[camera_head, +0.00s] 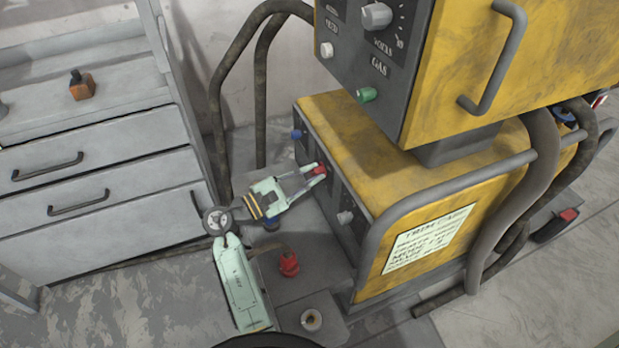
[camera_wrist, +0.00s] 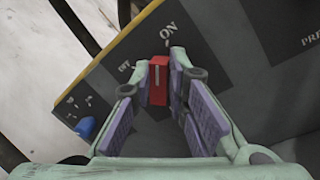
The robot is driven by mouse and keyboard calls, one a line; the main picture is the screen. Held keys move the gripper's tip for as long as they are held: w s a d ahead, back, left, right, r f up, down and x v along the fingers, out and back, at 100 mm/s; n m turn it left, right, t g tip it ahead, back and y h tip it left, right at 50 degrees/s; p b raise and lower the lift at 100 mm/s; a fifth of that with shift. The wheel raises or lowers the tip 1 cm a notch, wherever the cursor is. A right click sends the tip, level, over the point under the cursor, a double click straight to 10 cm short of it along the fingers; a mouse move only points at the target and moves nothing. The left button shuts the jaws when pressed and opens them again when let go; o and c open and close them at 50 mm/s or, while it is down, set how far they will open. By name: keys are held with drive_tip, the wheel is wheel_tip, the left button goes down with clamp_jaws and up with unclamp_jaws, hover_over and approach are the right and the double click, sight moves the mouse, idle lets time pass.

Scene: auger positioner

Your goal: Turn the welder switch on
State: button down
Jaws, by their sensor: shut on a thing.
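The red welder switch (camera_head: 319,169) sits on the dark front panel of the lower yellow welder unit (camera_head: 345,120). In the wrist view the red switch (camera_wrist: 158,84) stands between my fingertips, with a pale mark near its upper end. The "ON" label (camera_wrist: 167,34) is above it and the "OFF" label (camera_wrist: 125,65) is to its upper left. The knob's long side points roughly up, nearer the ON label, but its exact setting is unclear. My gripper (camera_head: 313,174) is shut on the switch, with a fingertip on each side of it.
A bent metal rail (camera_head: 375,235) guards the unit's near corner. The upper yellow box (camera_head: 460,70) overhangs behind. A grey drawer cabinet (camera_head: 95,180) stands left.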

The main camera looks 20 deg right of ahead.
drive_tip(key=shift+f+m+b, duration=0.1)
drive_tip(key=shift+m+b, duration=0.2)
drive_tip(key=shift+m, duration=0.3)
drive_tip(key=c, duration=1.6)
unclamp_jaws()
drive_tip(key=shift+o, duration=0.2)
drive_tip(key=shift+a, duration=0.1)
drive_tip(key=v, duration=1.2)
drive_tip(key=shift+w, duration=0.1)
